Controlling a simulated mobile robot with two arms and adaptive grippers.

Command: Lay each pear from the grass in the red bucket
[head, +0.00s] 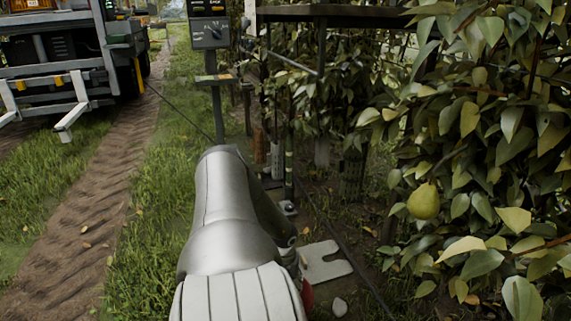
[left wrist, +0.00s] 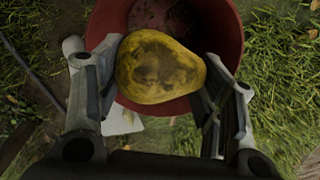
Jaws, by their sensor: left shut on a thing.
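My left gripper (left wrist: 161,72) is shut on a yellow pear (left wrist: 158,66) with brown patches, one finger on each side of it. In the left wrist view the pear is over the red bucket (left wrist: 228,30), whose opening is behind it. In the head view my arm hides the left gripper and the pear, and only a sliver of the red bucket (head: 307,295) shows beside the arm. My right gripper is in neither view.
A green pear (head: 424,201) hangs in the leafy hedge at the right. A pale notched plate (head: 322,262) and a stone (head: 340,307) lie on the soil. A control post (head: 215,100) stands ahead. A vehicle (head: 70,50) is at the upper left, beside a dirt track (head: 90,215).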

